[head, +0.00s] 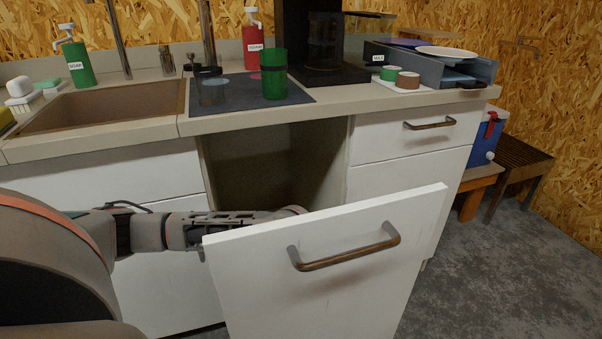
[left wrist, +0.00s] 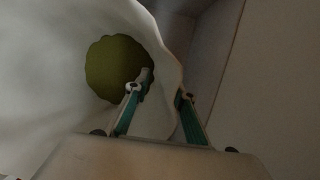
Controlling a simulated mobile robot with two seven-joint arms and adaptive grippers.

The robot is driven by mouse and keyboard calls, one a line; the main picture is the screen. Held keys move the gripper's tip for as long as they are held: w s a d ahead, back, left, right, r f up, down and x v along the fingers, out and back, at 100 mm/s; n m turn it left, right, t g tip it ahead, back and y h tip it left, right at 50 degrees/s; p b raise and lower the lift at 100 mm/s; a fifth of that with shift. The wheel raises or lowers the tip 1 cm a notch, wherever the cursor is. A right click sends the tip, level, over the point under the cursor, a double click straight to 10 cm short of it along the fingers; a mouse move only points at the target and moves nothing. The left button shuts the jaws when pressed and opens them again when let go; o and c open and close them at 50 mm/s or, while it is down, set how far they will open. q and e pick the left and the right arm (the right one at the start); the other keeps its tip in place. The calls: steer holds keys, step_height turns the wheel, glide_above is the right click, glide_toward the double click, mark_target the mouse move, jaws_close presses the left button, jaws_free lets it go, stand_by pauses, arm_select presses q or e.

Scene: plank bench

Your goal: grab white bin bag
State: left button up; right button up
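The white bin bag (left wrist: 55,75) fills the left of the left wrist view, its mouth open and an olive-green round area (left wrist: 115,68) showing inside. My left gripper (left wrist: 160,93) is at the bag's rim with its fingers apart. The left finger is over the bag's inside, and the right finger is by the rim's outer edge. The white wall of the bag lies between them, not visibly pinched. In the head view, my left arm reaches behind the pulled-out drawer front (head: 330,285), which hides the gripper and the bag. My right gripper is not in view.
The drawer front has a bronze handle (head: 345,250) and stands out from the dark cabinet opening (head: 275,165). The counter above holds a sink (head: 105,105), a green cup (head: 274,75), soap bottles and a grey tray (head: 430,65).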

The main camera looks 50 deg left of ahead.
arm_select(q)
steer(key=shift+f, duration=0.3)
stand_by(0.5)
steer(key=shift+c, duration=0.5)
jaws_close()
steer(key=shift+s, duration=0.1)
